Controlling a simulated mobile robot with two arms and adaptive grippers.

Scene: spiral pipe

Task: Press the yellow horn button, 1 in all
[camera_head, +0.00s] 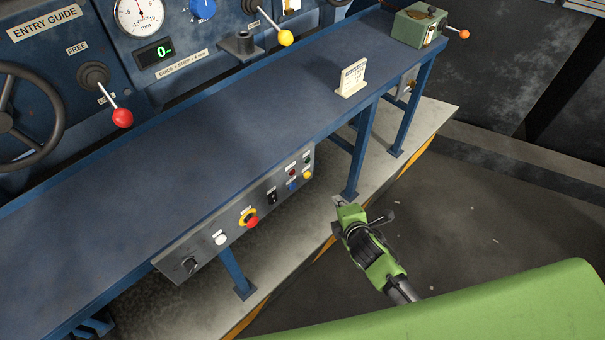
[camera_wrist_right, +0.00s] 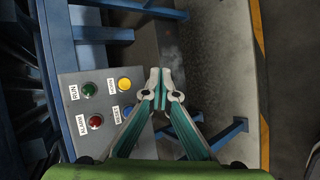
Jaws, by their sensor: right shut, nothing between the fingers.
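The yellow horn button (camera_head: 308,174) is at the right end of the grey control panel (camera_head: 205,236) on the bench's front side. It also shows in the right wrist view (camera_wrist_right: 124,84), with a small label beside it. My right gripper (camera_head: 340,206) is to the right of and below the button in the head view, apart from the panel. In the right wrist view its fingertips (camera_wrist_right: 160,73) are together, empty, and to the right of the yellow button. My left gripper is not in view.
The panel also has a green button (camera_wrist_right: 89,89), a red button (camera_wrist_right: 95,121), a blue button (camera_wrist_right: 128,110), and a red emergency stop (camera_head: 249,218). The blue bench (camera_head: 190,150) has legs near my right gripper. The floor to the right is open.

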